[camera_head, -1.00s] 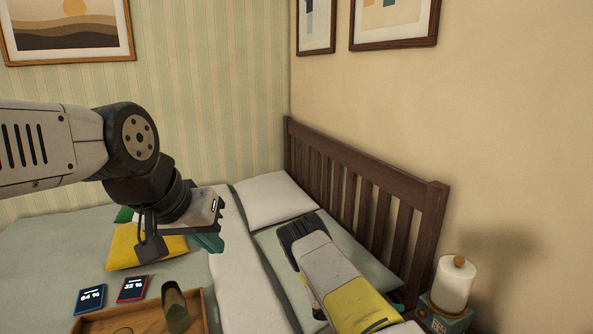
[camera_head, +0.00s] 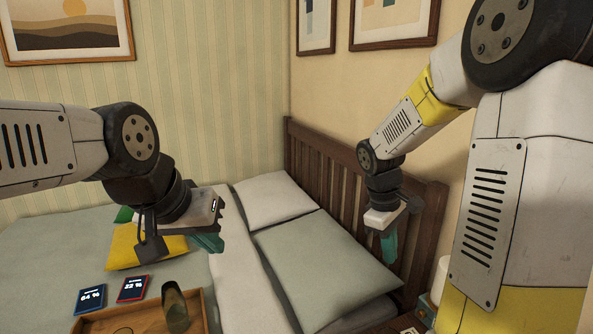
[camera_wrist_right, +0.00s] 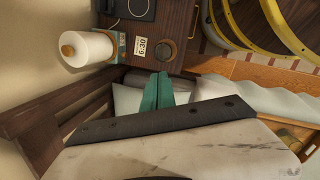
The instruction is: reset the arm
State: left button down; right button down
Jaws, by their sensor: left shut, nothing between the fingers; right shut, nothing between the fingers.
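My left gripper (camera_head: 208,243) is shut and empty. It hangs over the bed near the yellow cushion, its teal fingers pointing down. My right gripper (camera_head: 389,247) is shut and empty. It hangs in front of the wooden headboard, above the right edge of the grey-green pillow, with its arm coming in from the upper right. In the right wrist view, the right gripper's teal fingers (camera_wrist_right: 158,91) lie together, with pillows and the headboard behind them.
The bed holds a green pillow (camera_head: 330,265), a white pillow (camera_head: 275,200), a yellow cushion (camera_head: 140,247) and a wooden tray (camera_head: 138,321). The headboard (camera_head: 432,215) runs along the right wall.

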jog(key=s+a+r+m+t+y, duration=0.2)
jog(key=s+a+r+m+t, duration=0.1)
jog(key=s+r, duration=0.3)
jog(key=s+a+r+m+t+y, duration=0.2)
jog(key=s+a+r+m+t, duration=0.1)
jog(key=s, duration=0.5)
notch_tip(320, 180, up, 4)
jog(key=shift+a+f+m+y, duration=0.3)
jog(key=shift+a+m, duration=0.5)
jog(key=shift+m, duration=0.2)
